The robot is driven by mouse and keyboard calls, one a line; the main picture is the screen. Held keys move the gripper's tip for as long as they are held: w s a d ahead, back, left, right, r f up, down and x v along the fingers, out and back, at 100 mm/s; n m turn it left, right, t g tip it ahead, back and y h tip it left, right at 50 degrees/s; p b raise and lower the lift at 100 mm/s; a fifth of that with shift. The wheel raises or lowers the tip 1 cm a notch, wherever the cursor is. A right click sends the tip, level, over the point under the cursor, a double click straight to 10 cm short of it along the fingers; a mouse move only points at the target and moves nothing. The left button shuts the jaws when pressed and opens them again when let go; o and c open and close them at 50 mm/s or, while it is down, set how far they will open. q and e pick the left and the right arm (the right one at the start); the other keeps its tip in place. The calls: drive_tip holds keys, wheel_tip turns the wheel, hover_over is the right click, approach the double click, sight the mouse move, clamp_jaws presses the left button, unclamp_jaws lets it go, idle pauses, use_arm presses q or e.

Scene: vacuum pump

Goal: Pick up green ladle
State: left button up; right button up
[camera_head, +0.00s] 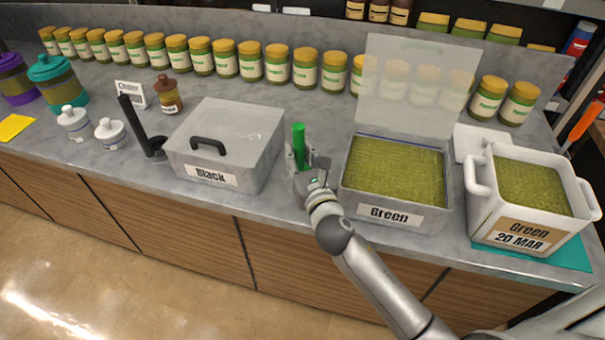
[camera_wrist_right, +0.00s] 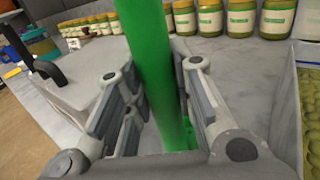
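The green ladle (camera_head: 298,138) stands upright on the counter between the Black box and the Green box. Its green handle also rises through the middle of the right wrist view (camera_wrist_right: 147,45). My right gripper (camera_head: 306,163) is low at the handle, with one finger on each side of it. The fingers look apart, wider than the handle, in the head view; in the wrist view (camera_wrist_right: 160,85) the handle passes between the pads. The ladle's lower end is mostly hidden by the gripper. My left gripper is not in view.
The lidded Black box (camera_head: 229,140) with its handle is left of the gripper. The open Green box (camera_head: 390,215) stands close on the right, its clear lid (camera_head: 415,60) raised. A white Green bin (camera_head: 480,212) is farther right. Jars (camera_head: 250,62) line the back.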

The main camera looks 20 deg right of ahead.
sight(300, 147)
clamp_jaws()
drive_tip(key=shift+r, duration=0.1)
drive_tip(key=shift+r, duration=0.45)
wheel_tip(300, 147, up, 3)
drive_tip(key=shift+f, duration=0.15)
drive_tip(key=s+r, duration=0.1)
drive_tip(key=s+a+r, duration=0.1)
drive_tip(key=s+r, duration=0.2)
drive_tip(key=r, duration=0.1)
drive_tip(key=shift+s+a+p, duration=0.15)
drive_tip(key=shift+a+p, duration=0.1)
drive_tip(key=shift+p, duration=0.1)
drive_tip(key=s+a+r, duration=0.3)
drive_tip(key=s+r, duration=0.1)
drive_tip(key=s, duration=0.5)
drive_tip(key=shift+r+b, duration=0.15)
drive_tip(key=shift+b, duration=0.25)
